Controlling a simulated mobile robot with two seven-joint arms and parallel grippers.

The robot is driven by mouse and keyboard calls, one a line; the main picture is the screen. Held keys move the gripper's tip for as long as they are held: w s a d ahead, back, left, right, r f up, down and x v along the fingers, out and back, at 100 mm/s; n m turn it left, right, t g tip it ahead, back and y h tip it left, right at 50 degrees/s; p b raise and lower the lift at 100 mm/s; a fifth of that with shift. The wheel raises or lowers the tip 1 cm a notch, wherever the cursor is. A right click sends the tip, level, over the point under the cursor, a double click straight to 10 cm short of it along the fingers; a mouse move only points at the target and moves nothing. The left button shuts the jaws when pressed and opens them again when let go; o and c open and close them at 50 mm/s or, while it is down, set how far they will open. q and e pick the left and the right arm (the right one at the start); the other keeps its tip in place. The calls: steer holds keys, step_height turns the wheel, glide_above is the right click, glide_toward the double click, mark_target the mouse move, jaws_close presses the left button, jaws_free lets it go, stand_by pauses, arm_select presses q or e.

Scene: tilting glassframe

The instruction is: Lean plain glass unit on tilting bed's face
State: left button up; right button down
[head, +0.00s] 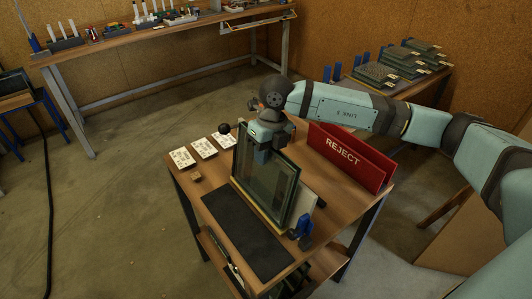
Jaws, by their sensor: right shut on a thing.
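A plain glass unit (268,188), a greenish see-through pane with dark edges, stands nearly upright on the small wooden table. My right gripper (262,154) is shut on the glass unit's top edge, its arm reaching in from the right. A yellow strip (262,216) runs along the pane's foot. A pale panel (306,204) shows behind the pane's right edge. I cannot tell which part is the tilting bed's face, or whether the pane touches it. My left gripper is not in view.
The small table (190,190) carries a dark mat (246,234) in front of the pane, white cards (203,147) at left and a blue clamp-like part (300,229) at right. A red REJECT holder (347,157) stands behind.

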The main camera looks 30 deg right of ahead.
steer(key=shift+f, duration=0.3)
stand_by(0.5)
steer(key=c, duration=0.9)
jaws_free()
steer(key=shift+a, duration=0.1)
steer(key=r, duration=0.4)
steer(key=d+r, duration=0.1)
steer(key=r, duration=0.4)
steer(key=d+r, duration=0.1)
steer(key=r, duration=0.3)
steer(key=shift+w+d+r, duration=0.15)
steer(key=shift+r, duration=0.15)
